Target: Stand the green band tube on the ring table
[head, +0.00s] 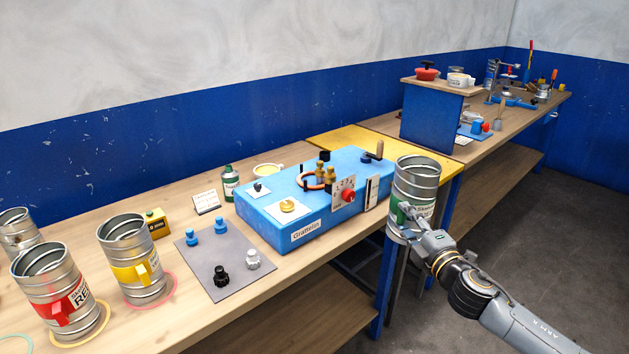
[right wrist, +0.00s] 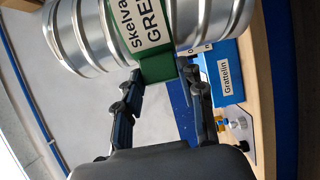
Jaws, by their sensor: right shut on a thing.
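The green band tube (head: 415,185) is a ribbed metal cylinder with a green band and a white label. My right gripper (head: 408,230) is shut on it and holds it upright in the air, in front of the blue machine's right end. In the right wrist view the fingers (right wrist: 160,85) close at the green block on the tube's band (right wrist: 155,72). A red band tube (head: 58,290) and a yellow band tube (head: 132,260) stand on coloured rings on the wooden bench (head: 190,320) at the left. My left gripper is out of view.
The blue Grattelin machine (head: 305,205) bears a copper ring, knobs and a red dial. A grey plate (head: 215,280) with blue and black knobs lies beside it. Another metal tube (head: 18,230) stands at the far left. A yellow mat (head: 375,150) lies behind the machine.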

